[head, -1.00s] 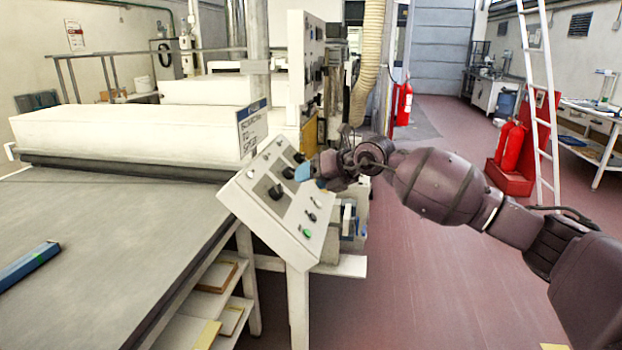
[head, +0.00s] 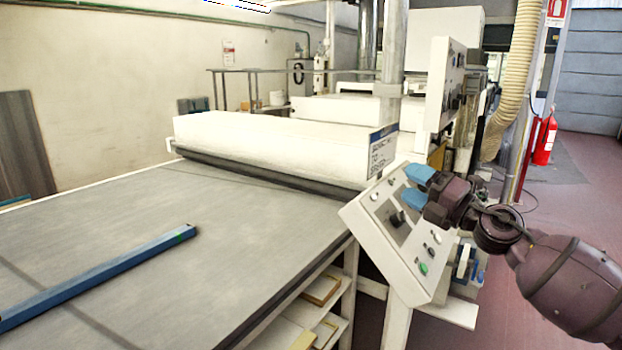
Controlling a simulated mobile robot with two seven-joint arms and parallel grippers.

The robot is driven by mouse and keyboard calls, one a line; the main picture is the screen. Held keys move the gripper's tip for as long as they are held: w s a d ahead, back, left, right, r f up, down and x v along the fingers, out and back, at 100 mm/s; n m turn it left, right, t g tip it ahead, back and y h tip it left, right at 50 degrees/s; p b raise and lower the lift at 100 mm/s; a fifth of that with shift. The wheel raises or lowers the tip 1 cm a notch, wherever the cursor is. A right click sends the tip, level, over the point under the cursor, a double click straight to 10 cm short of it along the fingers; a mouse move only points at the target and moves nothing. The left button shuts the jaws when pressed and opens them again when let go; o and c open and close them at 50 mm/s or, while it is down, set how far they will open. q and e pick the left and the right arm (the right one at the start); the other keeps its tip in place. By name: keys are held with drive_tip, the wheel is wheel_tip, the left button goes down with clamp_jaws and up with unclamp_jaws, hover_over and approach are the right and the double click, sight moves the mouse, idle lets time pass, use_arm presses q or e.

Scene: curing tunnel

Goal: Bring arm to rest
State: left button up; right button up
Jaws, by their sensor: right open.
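My right gripper (head: 415,187) comes in from the right with its arm. Its two blue fingers are apart and empty, pointing left, over the upper part of the white control panel (head: 384,243) in the picture. The panel is tilted and carries dark knobs and a green button (head: 423,268). The fingers hide part of the panel's upper right area. I cannot tell whether they touch it. My left gripper is not in view.
A grey conveyor table (head: 190,240) fills the left, with a blue bar (head: 100,275) lying on it. The white tunnel housing (head: 270,145) stands behind.

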drive_tip(key=s+d+f+m+t+h, duration=0.15)
drive_tip(key=s+f+m+h, duration=0.25)
drive_tip(key=f+m, duration=0.45)
drive_tip(key=s+d+f+m+h, duration=0.2)
drive_tip(key=s+f+m+h, duration=0.2)
drive_tip(key=f+m, duration=0.45)
drive_tip(key=s+d+f+m+t+h, duration=0.1)
drive_tip(key=s+f+m+h, duration=0.35)
drive_tip(key=f, duration=0.65)
drive_tip(key=s+d+f+m+g+h, duration=0.1)
drive_tip(key=s+f+m+g, duration=0.2)
drive_tip(key=s+f, duration=0.6)
drive_tip(key=s+d+f+m+g+h, duration=0.1)
drive_tip(key=s+f+m, duration=0.5)
drive_tip(key=s, duration=1)
wheel_tip(320, 180, down, 4)
drive_tip(key=shift+d+r+g, duration=0.1)
drive_tip(key=shift+d+g, duration=0.35)
drive_tip(key=shift+g, duration=0.5)
